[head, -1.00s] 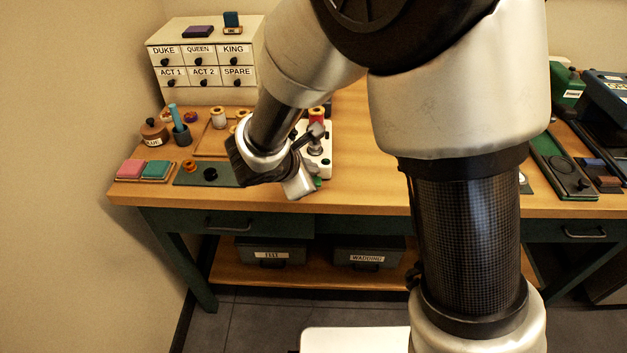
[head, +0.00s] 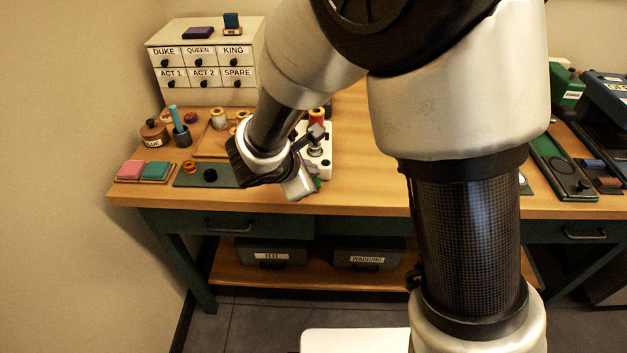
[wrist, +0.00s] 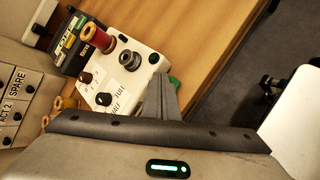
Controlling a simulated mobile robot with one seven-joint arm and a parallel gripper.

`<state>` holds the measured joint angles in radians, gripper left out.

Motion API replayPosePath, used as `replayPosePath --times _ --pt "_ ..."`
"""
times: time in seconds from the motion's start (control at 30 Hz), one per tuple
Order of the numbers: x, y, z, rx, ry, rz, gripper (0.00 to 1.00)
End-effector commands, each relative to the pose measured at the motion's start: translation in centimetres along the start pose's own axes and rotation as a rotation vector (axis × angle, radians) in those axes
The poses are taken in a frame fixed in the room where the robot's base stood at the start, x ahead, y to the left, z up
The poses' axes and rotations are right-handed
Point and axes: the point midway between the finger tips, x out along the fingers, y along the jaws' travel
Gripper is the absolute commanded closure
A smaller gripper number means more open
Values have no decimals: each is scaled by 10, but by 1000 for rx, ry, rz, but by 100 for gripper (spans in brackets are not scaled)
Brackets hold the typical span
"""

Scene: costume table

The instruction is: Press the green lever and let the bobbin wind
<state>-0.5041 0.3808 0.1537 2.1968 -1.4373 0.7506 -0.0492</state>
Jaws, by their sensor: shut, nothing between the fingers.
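The white bobbin winder (head: 327,165) stands near the front edge of the table, partly hidden by my arm in the head view. In the wrist view the winder (wrist: 146,47) carries a red thread spool (wrist: 97,48), a metal-coloured bobbin (wrist: 129,61) on its spindle and a dark knob beside FULL and HALF marks. The green lever (wrist: 175,84) pokes out at the winder's edge, just beside my fingertips. My gripper (wrist: 161,80) is shut and empty, its fingers hiding part of the lever. I cannot tell whether they touch it. In the head view only a bit of the lever (head: 318,184) shows.
A labelled drawer cabinet (head: 202,60) stands at the back left. Pink and teal pads (head: 143,170), a glue pot (head: 153,133) and a tray of spools (head: 205,143) lie left of my arm.

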Motion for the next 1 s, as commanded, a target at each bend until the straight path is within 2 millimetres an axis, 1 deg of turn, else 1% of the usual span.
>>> replayPosePath --times 0.57,1.0 --pt "0 0 0 0 0 0 100" --pt "6 -4 -4 0 0 0 100"
